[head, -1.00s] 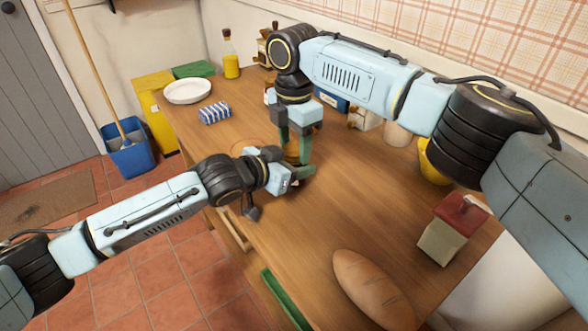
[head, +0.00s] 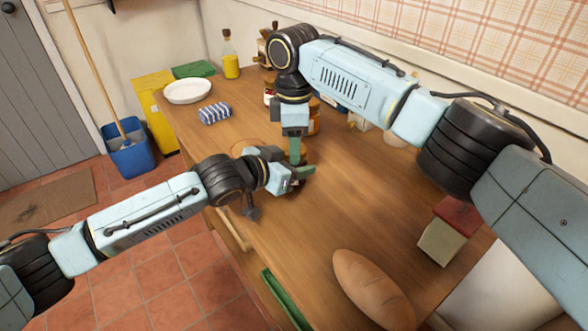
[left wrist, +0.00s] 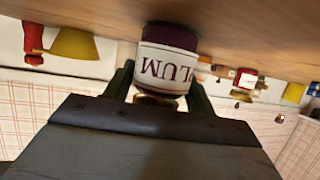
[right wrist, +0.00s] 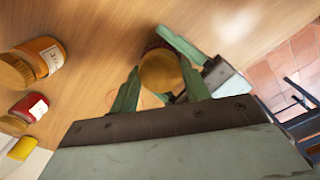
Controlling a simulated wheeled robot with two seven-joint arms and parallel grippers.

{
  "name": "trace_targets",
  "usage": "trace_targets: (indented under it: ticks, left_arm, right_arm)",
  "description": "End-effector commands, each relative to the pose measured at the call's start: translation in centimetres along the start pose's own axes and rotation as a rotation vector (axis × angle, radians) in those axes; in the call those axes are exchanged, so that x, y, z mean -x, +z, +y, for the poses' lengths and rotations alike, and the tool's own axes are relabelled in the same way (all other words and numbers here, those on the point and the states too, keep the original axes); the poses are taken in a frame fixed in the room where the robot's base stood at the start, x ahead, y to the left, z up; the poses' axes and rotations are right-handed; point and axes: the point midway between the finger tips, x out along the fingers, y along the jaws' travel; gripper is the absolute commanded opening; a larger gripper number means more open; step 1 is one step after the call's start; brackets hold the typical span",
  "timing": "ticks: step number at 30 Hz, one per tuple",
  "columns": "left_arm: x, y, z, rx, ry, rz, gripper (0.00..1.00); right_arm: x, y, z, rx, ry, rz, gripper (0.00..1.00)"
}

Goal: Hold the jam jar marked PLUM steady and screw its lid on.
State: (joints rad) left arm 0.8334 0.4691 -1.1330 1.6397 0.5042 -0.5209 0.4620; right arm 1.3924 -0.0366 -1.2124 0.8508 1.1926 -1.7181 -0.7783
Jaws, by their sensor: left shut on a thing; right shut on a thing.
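The PLUM jar (left wrist: 168,62) is dark purple with a white label and shows upside down in the left wrist view. My left gripper (head: 303,174) is shut around the jar's sides, low over the table. A gold lid (right wrist: 160,70) sits on the jar's mouth in the right wrist view; how far it is threaded I cannot tell. My right gripper (head: 296,160) comes down from above, and its green fingers (right wrist: 158,85) are on either side of the lid, shut on it. In the head view the grippers hide most of the jar and lid.
Other jars, one orange (right wrist: 45,55) and one red (right wrist: 30,107), stand behind on the wooden table. A bread loaf (head: 372,288) and a cream box with a red top (head: 447,230) are at the front right. A plate (head: 187,91) and striped cloth (head: 214,113) lie at the far left.

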Motion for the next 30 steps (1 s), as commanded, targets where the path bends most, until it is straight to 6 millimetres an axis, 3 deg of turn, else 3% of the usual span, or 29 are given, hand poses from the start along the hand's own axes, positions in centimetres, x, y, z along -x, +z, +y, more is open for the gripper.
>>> trace_targets:
  ticks: [5,6,10,20,30]
  left_arm:
    - [0.0,0.0,0.0,0.001,0.000,-0.001,0.00]
    - [0.0,0.1,0.0,0.001,0.000,-0.001,0.00]
    - [0.0,0.1,0.0,0.001,0.000,-0.001,0.00]
    - [0.0,0.1,0.0,0.001,0.000,-0.001,0.00]
    - [0.0,0.1,0.0,0.001,0.000,-0.001,0.00]
  right_arm:
    - [0.0,0.1,0.0,0.002,0.000,-0.001,0.19]
    - [0.0,0.1,0.0,0.002,0.000,-0.001,0.52]
    - [0.0,0.1,0.0,0.003,0.000,-0.001,0.68]
    - [0.4,0.0,0.0,0.005,-0.001,0.000,0.68]
    - [4.4,0.0,0.0,0.006,0.000,0.001,0.68]
